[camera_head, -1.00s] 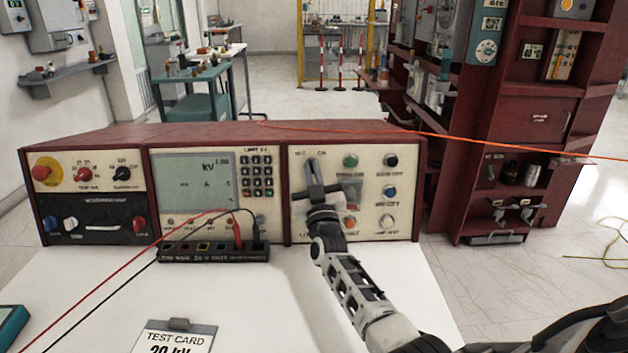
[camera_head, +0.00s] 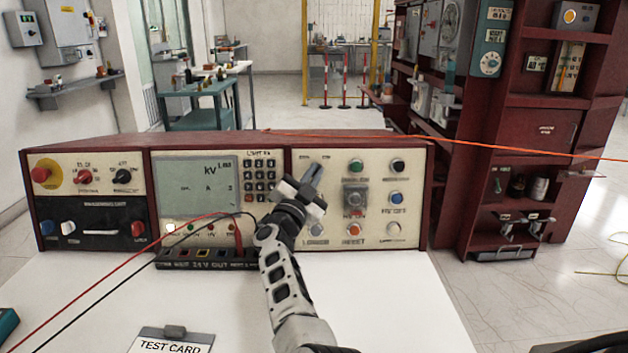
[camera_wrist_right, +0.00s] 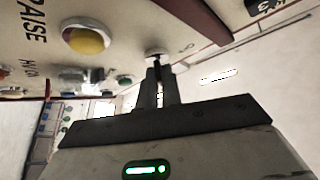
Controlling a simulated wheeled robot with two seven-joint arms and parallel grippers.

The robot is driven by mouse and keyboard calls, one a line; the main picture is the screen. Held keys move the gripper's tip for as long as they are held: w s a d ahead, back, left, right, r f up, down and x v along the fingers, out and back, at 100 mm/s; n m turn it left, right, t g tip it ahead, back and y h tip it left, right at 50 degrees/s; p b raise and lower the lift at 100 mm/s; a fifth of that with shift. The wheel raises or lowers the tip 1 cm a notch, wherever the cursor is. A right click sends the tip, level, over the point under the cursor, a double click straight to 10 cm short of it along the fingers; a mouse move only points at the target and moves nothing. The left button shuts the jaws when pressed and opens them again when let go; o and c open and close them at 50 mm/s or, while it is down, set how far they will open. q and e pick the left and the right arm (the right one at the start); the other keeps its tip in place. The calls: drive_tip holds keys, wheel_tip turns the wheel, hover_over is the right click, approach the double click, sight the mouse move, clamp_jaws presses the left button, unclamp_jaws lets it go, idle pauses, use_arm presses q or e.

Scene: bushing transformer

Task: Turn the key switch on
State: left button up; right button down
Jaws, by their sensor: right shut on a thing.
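The key switch (camera_wrist_right: 156,52) is on the upper left of the console's right-hand panel (camera_head: 412,240). In the head view my gripper hides most of it. My right gripper (camera_head: 314,176) reaches up to the panel, with its fingers tilted to the right at the top. In the right wrist view the fingertips (camera_wrist_right: 158,74) are close together on the small dark key part in front of the switch's round base. The exact key angle is hard to tell. My left gripper is not in view.
A green button (camera_head: 356,165) and a covered switch (camera_head: 355,197) sit right of the gripper. A yellow button (camera_wrist_right: 86,37) shows in the wrist view. Red and black leads run to a terminal strip (camera_head: 212,259). A test card (camera_head: 172,347) lies on the white table.

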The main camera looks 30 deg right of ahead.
drive_tip(key=shift+m+g, duration=0.6)
drive_tip(key=shift+m, duration=0.5)
drive_tip(key=c, duration=1.6)
unclamp_jaws()
drive_tip(key=v, duration=0.7)
drive_tip(key=shift+a, duration=0.3)
